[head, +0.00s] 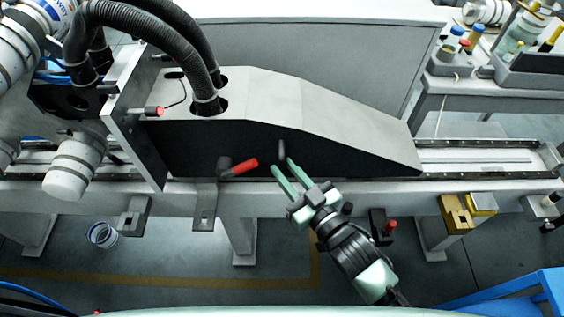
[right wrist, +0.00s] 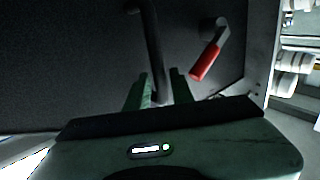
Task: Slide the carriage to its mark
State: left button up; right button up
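The carriage (head: 340,140) is a long wedge-shaped housing with a grey top and black front face, sitting on a rail (head: 480,160). A dark bar handle (head: 282,150) stands out from its front face; it also shows in the right wrist view (right wrist: 152,50). A red-gripped lever (head: 240,167) is left of it, also in the right wrist view (right wrist: 207,62). My right gripper (head: 282,172) is open, its green fingers pointing at the bar handle. In the right wrist view the fingers (right wrist: 158,88) are on either side of the bar's lower end. My left gripper is not in view. I cannot tell which marking is the mark.
Brackets (head: 133,215) and gold blocks (head: 455,213) are along the bench's front edge, with a red-knobbed block (head: 382,228) by my right arm. Black hoses (head: 185,35) enter the carriage top. The rail right of the carriage looks clear. A blue frame (head: 520,290) is at lower right.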

jog(key=shift+x, duration=1.05)
grip_shut()
dwell(0.6)
